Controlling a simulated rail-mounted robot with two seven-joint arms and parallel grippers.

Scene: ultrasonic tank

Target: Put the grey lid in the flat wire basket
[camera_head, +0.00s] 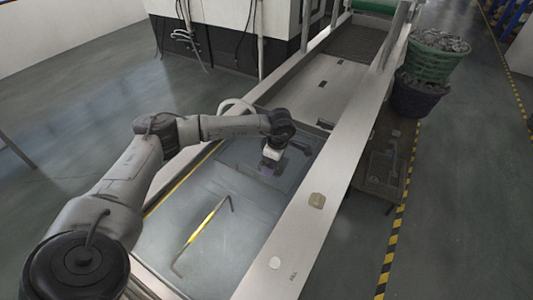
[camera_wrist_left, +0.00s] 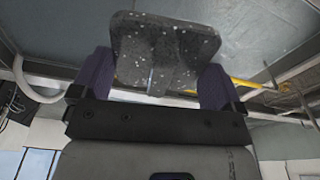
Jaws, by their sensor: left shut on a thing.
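My left gripper (camera_head: 266,170) reaches in over the tank (camera_head: 215,215) in the head view, pointing down. In the left wrist view its two purple fingers (camera_wrist_left: 152,82) are shut on a dark grey, speckled flat piece, the grey lid (camera_wrist_left: 165,45), gripped from both sides. In the head view the lid is too small and dark to make out clearly at the gripper. My right gripper does not show.
A yellow hooked rod (camera_head: 203,229) lies in the tank's near part. A low bench (camera_head: 380,185) and stacked baskets, one green (camera_head: 436,62), stand to the right.

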